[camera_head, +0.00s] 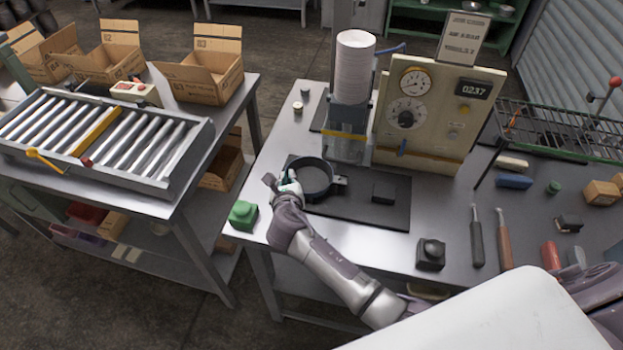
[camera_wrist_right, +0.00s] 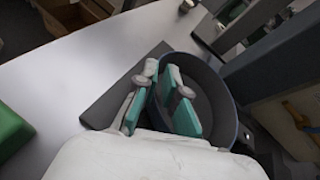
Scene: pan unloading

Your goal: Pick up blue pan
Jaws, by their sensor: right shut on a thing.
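The pan (camera_head: 313,194) is round, dark blue-grey and empty as far as I see. It sits over the left part of a black mat (camera_head: 355,208) below the tall stack of white discs, its short dark handle or bracket pointing right. My right gripper (camera_head: 289,184) is at the pan's left rim. In the right wrist view its teal-padded fingers (camera_wrist_right: 160,88) straddle the wall of the pan (camera_wrist_right: 212,92), shut on it. I cannot tell whether the pan is lifted off the mat. My left gripper is in neither view.
A gauge panel (camera_head: 428,115) and the white stack (camera_head: 354,68) stand close behind the pan. A green block (camera_head: 243,215) lies at the table's left edge. A black knob box (camera_head: 431,254) and tools lie right. A roller conveyor (camera_head: 100,140) stands across a gap to the left.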

